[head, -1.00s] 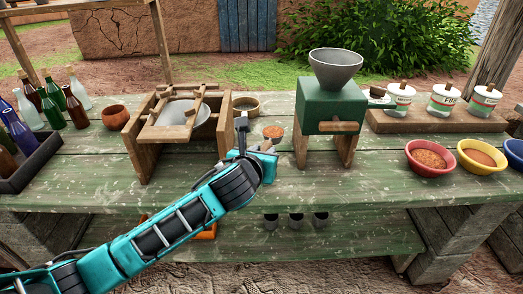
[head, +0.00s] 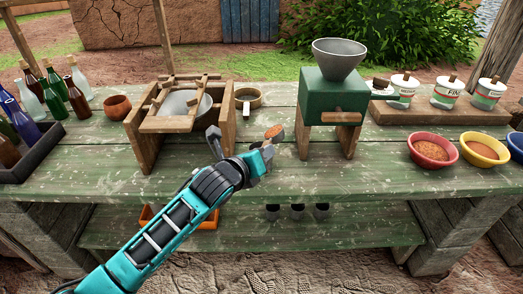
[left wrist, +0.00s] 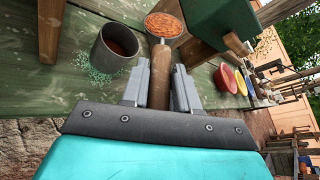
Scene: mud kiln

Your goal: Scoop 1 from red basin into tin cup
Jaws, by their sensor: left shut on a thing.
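My left gripper (head: 258,158) is shut on the wooden handle (left wrist: 160,75) of a scoop, between the sieve frame and the green mill. The scoop's bowl (head: 274,132) holds orange-red grain, which also shows in the left wrist view (left wrist: 163,25). A grey tin cup (left wrist: 111,52) stands upright left of the scoop in the left wrist view, apart from it, with some reddish-brown matter inside. I cannot make out the cup in the head view. The red basin (head: 431,162) of orange-red grain stands right of the mill. My right gripper is not in view.
The green mill (head: 332,97) stands right of the scoop, and the wooden sieve frame (head: 145,145) left. Yellow (head: 487,160) and blue basins are at right. Bottles and a dark crate (head: 35,165) are at left. Green grains (left wrist: 90,75) lie around the cup. The tabletop front is clear.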

